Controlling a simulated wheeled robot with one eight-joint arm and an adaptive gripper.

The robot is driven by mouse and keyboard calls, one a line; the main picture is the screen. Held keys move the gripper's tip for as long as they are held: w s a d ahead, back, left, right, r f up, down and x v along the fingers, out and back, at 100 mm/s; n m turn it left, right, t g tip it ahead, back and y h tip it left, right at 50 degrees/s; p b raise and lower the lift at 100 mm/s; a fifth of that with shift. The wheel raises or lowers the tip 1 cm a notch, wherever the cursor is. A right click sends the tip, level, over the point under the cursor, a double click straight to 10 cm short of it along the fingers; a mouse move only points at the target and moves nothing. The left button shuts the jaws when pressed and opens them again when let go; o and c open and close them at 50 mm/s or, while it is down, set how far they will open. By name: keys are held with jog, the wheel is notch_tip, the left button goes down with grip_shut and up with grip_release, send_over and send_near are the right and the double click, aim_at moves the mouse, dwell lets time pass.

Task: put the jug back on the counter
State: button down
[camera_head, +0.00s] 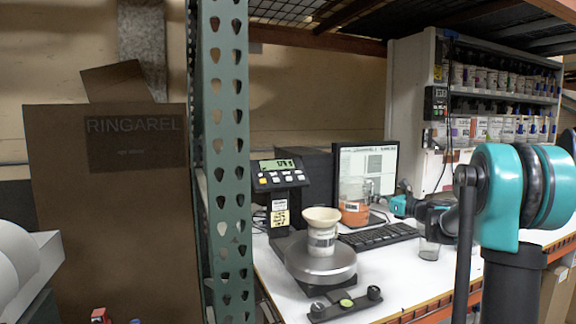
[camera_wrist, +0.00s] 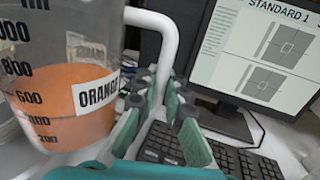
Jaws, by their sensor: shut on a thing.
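The jug (camera_head: 355,213) is clear, with orange liquid in its lower part. It is upright in front of the monitor, near the left end of the keyboard. Whether its base touches the counter (camera_head: 400,277) cannot be told. In the wrist view the jug (camera_wrist: 60,108) fills the left side, with volume marks, an ORANGE label and a white handle. My gripper (camera_wrist: 160,105) is shut on the lower part of this handle. In the head view my gripper (camera_head: 392,206) reaches in from the right, and its fingertips are hard to make out.
A scale (camera_head: 320,262) bears a container with a wide cream top (camera_head: 322,230). The monitor (camera_head: 368,165) and keyboard (camera_head: 380,236) are close to the jug. The counter's front right is clear. A green post (camera_head: 228,160) rises at left.

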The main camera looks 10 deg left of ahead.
jog(key=shift+d, duration=0.1)
jog(key=s+d+r+m+t+h, duration=0.2)
jog(key=s+d+m+t+h, duration=0.1)
jog(key=d, duration=1)
jog(key=shift+h, duration=0.4)
jog(key=shift+f, duration=9.7)
jog(key=shift+f, duration=0.1)
jog(key=c, duration=1.6)
grip_release()
